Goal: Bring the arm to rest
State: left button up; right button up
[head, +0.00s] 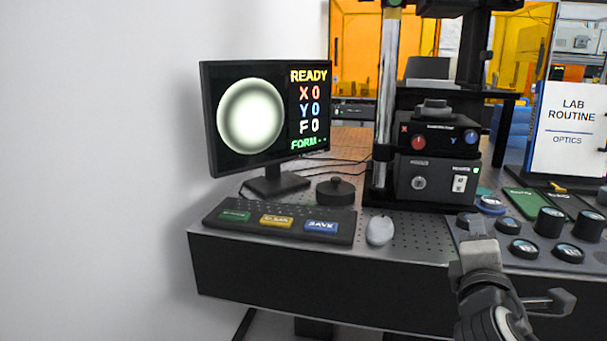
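My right arm comes in from the bottom right. Its gripper (479,228) points away from me, over or in front of the table's right front part. The fingers overlap in this view, so I cannot tell whether they are open or shut. Nothing shows clearly between them. My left gripper is not in view.
A monitor (266,113) reading READY, a keyboard (280,219) and a mouse (380,230) stand on the table's left part. The instrument (436,178) rises behind. Several dark round pieces (523,248) lie right of my gripper. A LAB ROUTINE sign (570,128) stands at the right.

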jog(key=s+a+f+m+g+y, duration=0.1)
jog(key=s+a+f+m+y, duration=0.2)
jog(key=f, duration=0.5)
jog(key=s+a+f+m+g+y, duration=0.1)
jog(key=s+a+f+g+y, duration=0.2)
jog(key=f, duration=0.6)
pick_arm(q)
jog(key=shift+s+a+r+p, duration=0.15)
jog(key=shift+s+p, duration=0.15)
jog(key=shift+p, duration=0.3)
pick_arm(e)
jog(key=s+a+f+m+g+y, duration=0.1)
jog(key=s+a+f+m, duration=0.3)
jog(key=s, duration=0.4)
jog(key=s+a+f+m+y, duration=0.4)
jog(key=s+f+m, duration=0.3)
jog(key=shift+s+f+g, duration=0.25)
jog(key=shift+s+g, duration=0.1)
jog(key=shift+g, duration=0.05)
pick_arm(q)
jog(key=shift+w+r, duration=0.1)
pick_arm(e)
jog(key=shift+a, duration=0.1)
